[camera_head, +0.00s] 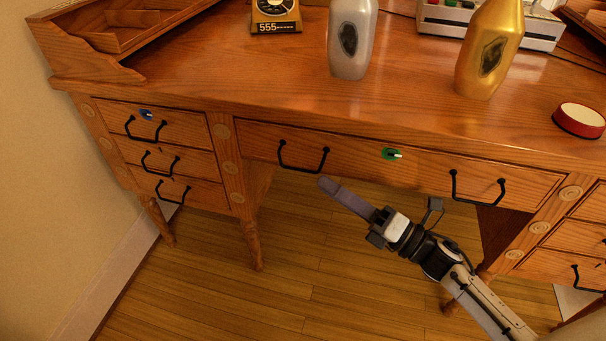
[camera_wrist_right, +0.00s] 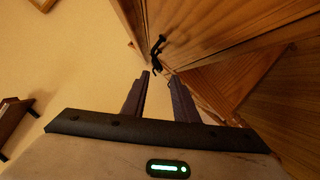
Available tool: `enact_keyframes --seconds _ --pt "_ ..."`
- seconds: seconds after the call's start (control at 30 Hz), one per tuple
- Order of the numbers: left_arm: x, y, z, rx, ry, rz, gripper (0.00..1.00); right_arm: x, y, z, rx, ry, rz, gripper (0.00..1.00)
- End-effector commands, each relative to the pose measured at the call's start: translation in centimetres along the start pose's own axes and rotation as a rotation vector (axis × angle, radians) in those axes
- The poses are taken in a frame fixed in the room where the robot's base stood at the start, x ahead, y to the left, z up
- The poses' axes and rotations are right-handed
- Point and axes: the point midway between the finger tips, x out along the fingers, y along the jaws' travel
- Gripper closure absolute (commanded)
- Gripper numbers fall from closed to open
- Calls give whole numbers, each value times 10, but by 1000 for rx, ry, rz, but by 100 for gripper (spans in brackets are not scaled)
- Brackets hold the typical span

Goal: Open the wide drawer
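The wide drawer (camera_head: 362,158) is in the middle of the wooden desk, its front flush with the frame, so it looks shut. It has a left black handle (camera_head: 303,168), a right black handle (camera_head: 478,200) and a green lock plate with a key (camera_head: 391,154) between them. My right gripper (camera_head: 326,184) is just below and right of the left handle in the head view. In the right wrist view its fingers (camera_wrist_right: 160,78) stand apart with nothing between them, and a black handle (camera_wrist_right: 157,54) is beyond the tips. My left gripper is not in view.
Small drawers (camera_head: 165,155) with black handles flank the wide drawer on the left, and more on the right. A silver bottle (camera_head: 350,50), gold bottle (camera_head: 487,55), red-rimmed round item (camera_head: 580,120) and telephone (camera_head: 275,18) stand on top. The wooden floor (camera_head: 320,270) below is open between desk legs.

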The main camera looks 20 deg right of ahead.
Motion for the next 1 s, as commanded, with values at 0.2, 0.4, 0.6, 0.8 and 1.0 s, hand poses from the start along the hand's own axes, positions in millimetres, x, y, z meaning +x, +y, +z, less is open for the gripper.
enact_keyframes --seconds 0.2,0.4,0.6,0.8,1.0 --pt "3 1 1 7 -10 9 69 43 0 0 3 -2 2 73" --pt "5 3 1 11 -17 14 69 68 -1 0 4 -3 0 73" --pt "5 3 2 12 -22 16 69 75 0 0 6 -2 -2 73" --pt "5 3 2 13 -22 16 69 75 0 0 6 -2 -2 75" --pt "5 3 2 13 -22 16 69 74 -1 0 6 -3 -2 100"
